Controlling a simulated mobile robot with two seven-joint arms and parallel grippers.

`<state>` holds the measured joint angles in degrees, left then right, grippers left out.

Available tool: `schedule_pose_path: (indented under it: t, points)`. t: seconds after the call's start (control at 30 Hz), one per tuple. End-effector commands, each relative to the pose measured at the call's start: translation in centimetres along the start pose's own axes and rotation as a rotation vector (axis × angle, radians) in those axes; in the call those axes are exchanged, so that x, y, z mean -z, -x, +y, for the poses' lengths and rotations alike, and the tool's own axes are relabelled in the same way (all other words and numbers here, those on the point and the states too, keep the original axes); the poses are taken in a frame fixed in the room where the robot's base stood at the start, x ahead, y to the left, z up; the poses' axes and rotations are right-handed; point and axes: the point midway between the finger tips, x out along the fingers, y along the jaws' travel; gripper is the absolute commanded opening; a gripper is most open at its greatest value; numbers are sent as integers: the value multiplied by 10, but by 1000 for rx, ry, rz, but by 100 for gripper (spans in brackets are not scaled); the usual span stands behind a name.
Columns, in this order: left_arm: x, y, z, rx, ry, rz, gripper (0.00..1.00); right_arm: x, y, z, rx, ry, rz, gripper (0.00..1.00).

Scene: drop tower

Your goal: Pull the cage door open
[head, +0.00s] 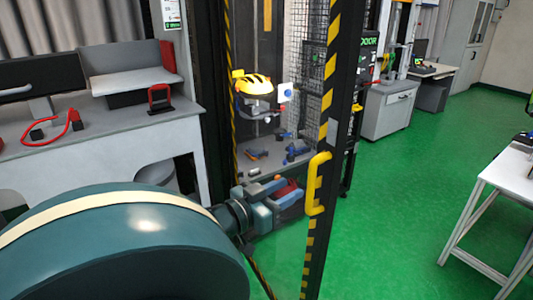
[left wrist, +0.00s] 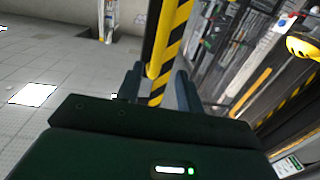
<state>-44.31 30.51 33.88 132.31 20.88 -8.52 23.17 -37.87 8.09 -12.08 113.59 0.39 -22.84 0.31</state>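The cage door's upright edge (head: 328,110) is a dark post with yellow and black stripes. A yellow handle (head: 317,184) is fixed to it at mid height. My left gripper (head: 294,193) is just left of the handle in the head view, fingers pointing towards it. In the left wrist view my left gripper (left wrist: 160,88) has its two fingers apart, and the yellow handle (left wrist: 157,45) and striped post (left wrist: 177,35) show between and beyond them. I cannot tell whether the fingers touch the handle. My right gripper is not in view.
Inside the cage is a yellow helmet (head: 254,84) above a floor with small blue parts. A grey bench (head: 110,140) stands on the left. A white table (head: 500,180) stands at the right. Green floor (head: 400,200) is clear between door and table.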

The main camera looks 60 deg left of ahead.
Motion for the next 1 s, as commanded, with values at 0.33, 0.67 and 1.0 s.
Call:
schedule_pose_path:
  t: [0.33,0.67,1.0]
  points:
    - [0,46,0,2,1,0,37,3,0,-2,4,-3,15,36]
    - [1,52,0,1,0,2,37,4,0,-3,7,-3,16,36]
    - [1,52,0,1,0,2,37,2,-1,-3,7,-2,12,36]
